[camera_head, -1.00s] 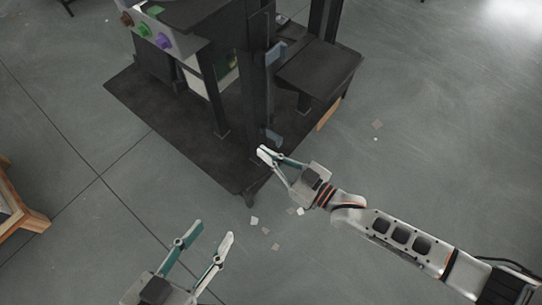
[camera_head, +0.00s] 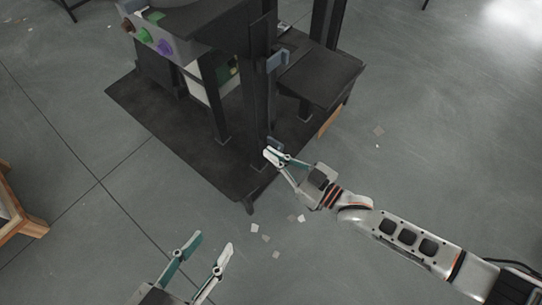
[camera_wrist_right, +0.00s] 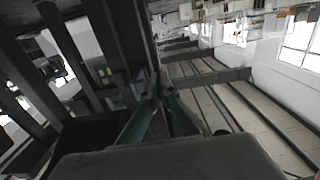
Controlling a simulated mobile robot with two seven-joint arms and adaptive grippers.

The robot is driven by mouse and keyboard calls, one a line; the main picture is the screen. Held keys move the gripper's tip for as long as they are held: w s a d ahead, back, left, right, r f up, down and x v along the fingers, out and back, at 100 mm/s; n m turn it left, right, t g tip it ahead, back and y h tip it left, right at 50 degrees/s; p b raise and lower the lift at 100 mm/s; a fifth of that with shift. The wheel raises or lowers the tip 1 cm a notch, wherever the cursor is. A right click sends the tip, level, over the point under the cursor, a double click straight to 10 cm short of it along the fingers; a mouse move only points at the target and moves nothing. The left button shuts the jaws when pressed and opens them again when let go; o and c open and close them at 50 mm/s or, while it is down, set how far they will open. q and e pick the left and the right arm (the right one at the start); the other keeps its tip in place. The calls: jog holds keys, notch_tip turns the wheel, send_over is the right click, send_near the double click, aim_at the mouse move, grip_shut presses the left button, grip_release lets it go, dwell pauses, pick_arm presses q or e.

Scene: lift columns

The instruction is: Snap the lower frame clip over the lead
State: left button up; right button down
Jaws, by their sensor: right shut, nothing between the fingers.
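The lower frame clip (camera_head: 274,143) is a small blue-grey piece low on the dark upright column of the machine. My right gripper (camera_head: 270,155) is shut and empty, its fingertips right at this clip; I cannot tell if they touch. In the right wrist view my fingertips (camera_wrist_right: 160,90) come together beside the dark column, and the clip is hard to make out there. A similar blue-grey upper clip (camera_head: 277,60) sits higher on the same column. The lead cannot be told apart from the dark column. My left gripper (camera_head: 211,247) is open and empty over the floor.
The dark machine frame (camera_head: 222,100) stands on a black mat (camera_head: 170,140), with a dark shelf (camera_head: 318,80) at its right. Coloured knobs (camera_head: 146,35) are on its panel. A wooden piece (camera_head: 28,226) is at the left edge. Floor in front is open, with small pale scraps.

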aim_at(282, 147)
jog(key=shift+w+d, duration=0.75)
jog(key=shift+w, duration=0.2)
jog(key=shift+w+d+f+b, duration=0.1)
jog(key=shift+w+d+b, duration=0.25)
jog(key=shift+w+b, duration=0.1)
pick_arm(q)
jog(key=shift+w+r+p, duration=0.15)
jog(key=shift+r+p, duration=0.2)
jog(key=shift+p, duration=0.3)
pick_arm(e)
jog(key=shift+v, duration=2.2)
pick_arm(q)
jog(key=shift+f, duration=0.45)
pick_arm(e)
jog(key=shift+w+d, duration=0.7)
jog(key=shift+w, duration=0.25)
pick_arm(q)
jog(key=shift+s+b, duration=0.2)
jog(key=shift+b, duration=0.1)
pick_arm(e)
jog(key=shift+w+a, duration=0.15)
jog(key=shift+a, duration=0.05)
pick_arm(q)
jog(key=shift+f, duration=0.15)
pick_arm(e)
jog(key=shift+w+a, duration=0.2)
jog(key=shift+a, duration=0.1)
